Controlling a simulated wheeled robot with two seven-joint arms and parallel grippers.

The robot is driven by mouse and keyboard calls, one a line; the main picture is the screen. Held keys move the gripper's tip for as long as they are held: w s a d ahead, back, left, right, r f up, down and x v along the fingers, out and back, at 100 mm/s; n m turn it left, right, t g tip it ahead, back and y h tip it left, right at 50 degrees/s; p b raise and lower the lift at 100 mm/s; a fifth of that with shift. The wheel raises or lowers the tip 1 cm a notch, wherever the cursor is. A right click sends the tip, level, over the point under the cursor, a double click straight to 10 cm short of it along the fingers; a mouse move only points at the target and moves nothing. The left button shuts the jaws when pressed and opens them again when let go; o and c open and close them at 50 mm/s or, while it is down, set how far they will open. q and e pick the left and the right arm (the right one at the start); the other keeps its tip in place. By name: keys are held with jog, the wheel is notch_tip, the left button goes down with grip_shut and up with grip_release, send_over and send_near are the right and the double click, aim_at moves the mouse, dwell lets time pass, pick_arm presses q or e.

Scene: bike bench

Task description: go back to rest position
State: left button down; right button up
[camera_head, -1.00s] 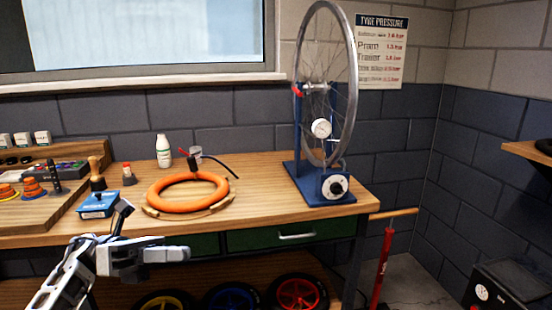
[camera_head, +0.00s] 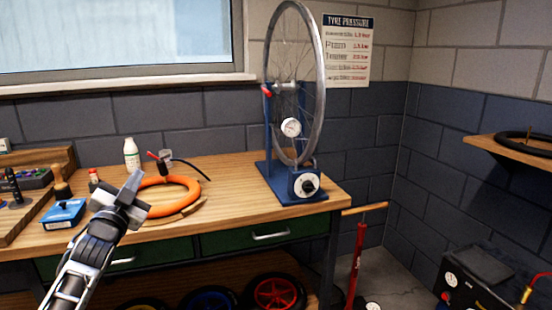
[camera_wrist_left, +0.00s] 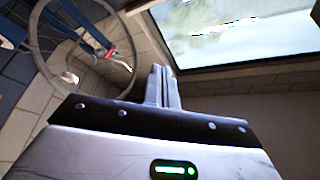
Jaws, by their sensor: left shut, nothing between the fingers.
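My left gripper (camera_head: 132,190) is raised in front of the workbench (camera_head: 240,180) in the head view. It points up, and its fingers are shut and empty. It covers part of the orange tube ring (camera_head: 185,190) on the bench top. In the left wrist view the shut fingers (camera_wrist_left: 163,85) point toward the wall and window, touching nothing. My right gripper is not in view.
A blue truing stand (camera_head: 268,140) holds a wheel (camera_head: 320,80) on the bench's right end. A white bottle (camera_head: 131,155) and a blue box (camera_head: 63,214) stand near my left gripper. A red pump (camera_head: 356,265) stands right of the bench, beside open floor.

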pick_arm(q)
notch_tip(320, 180, down, 8)
jog(key=a+n+g+y, duration=0.3)
jog(key=n+g, duration=0.2)
jog(key=n, duration=0.1)
jog(key=s+d+f+m+g+h, duration=0.1)
jog(key=s+d+f, duration=0.35)
jog(key=f, duration=0.25)
jog(key=s+d+f+g+h, duration=0.1)
jog(key=s+d+f, duration=0.35)
jog(key=f, duration=0.25)
jog(key=s+d+f+g+h, duration=0.1)
jog(key=s+d+f, duration=0.2)
jog(key=s, duration=0.6)
jog(key=s+d+f+g+h, duration=0.1)
jog(key=s+d+f, duration=0.3)
jog(key=s, duration=0.6)
jog(key=s+d+f+g+h, duration=0.1)
jog(key=s+d+f+g, duration=0.1)
jog(key=s, duration=0.7)
jog(key=d+f, duration=0.1)
jog(key=d, duration=0.1)
jog(key=shift+s+d+f+n, duration=0.2)
jog(key=shift+d+n, duration=0.1)
jog(key=shift+d, duration=0.05)
